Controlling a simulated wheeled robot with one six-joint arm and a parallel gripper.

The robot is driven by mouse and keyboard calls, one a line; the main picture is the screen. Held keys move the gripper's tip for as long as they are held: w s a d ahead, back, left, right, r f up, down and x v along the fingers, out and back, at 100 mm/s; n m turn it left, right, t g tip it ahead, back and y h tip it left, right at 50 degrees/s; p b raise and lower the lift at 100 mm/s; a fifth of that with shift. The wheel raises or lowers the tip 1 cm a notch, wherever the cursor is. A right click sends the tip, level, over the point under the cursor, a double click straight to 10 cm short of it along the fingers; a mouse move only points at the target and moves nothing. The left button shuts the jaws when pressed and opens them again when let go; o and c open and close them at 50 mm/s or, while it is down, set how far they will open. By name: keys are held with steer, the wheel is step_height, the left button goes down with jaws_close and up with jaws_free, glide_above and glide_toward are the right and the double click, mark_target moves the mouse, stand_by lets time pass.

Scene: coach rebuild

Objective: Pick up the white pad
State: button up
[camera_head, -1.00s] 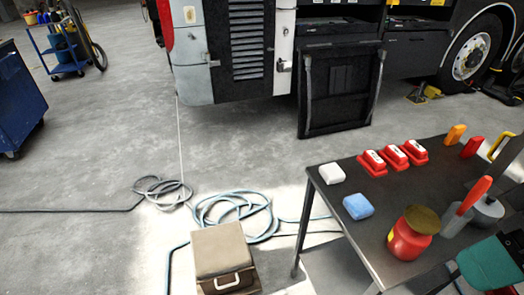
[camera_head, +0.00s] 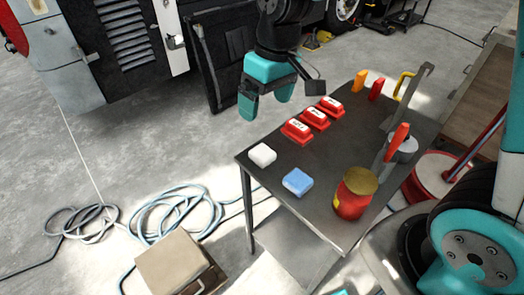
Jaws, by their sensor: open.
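The white pad (camera_head: 262,155) lies near the left corner of the dark metal table (camera_head: 310,225). A blue pad (camera_head: 297,181) lies just in front of it and to its right, apart from it. My gripper (camera_head: 265,113) hangs from the top of the view, above the far left side of the table. Its two teal fingers point down and are apart, with nothing between them. It is above and beyond the white pad in the picture and does not touch it.
Three red blocks (camera_head: 314,118) stand in a row behind the pads. A red jar (camera_head: 354,193), a grey pot (camera_head: 403,148) and orange and red upright pieces (camera_head: 360,80) share the table. Coiled hoses (camera_head: 175,213) and a box (camera_head: 172,262) lie on the floor at left.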

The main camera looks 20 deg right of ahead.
steer(key=h, duration=0.2)
glide_toward(262, 152)
steer(key=shift+m, duration=0.4)
steer(key=f+p, duration=0.2)
steer(key=f, duration=0.2)
steer(key=shift+w+d+f+p, duration=0.1)
steer(key=shift+d+f+p, duration=0.15)
steer(key=shift+d+p, duration=0.15)
steer(key=shift+a+f+p, duration=0.2)
steer(key=shift+f+p, duration=0.75)
steer(key=shift+f, duration=2)
steer(key=shift+c, duration=0.4)
steer(key=c, duration=0.9)
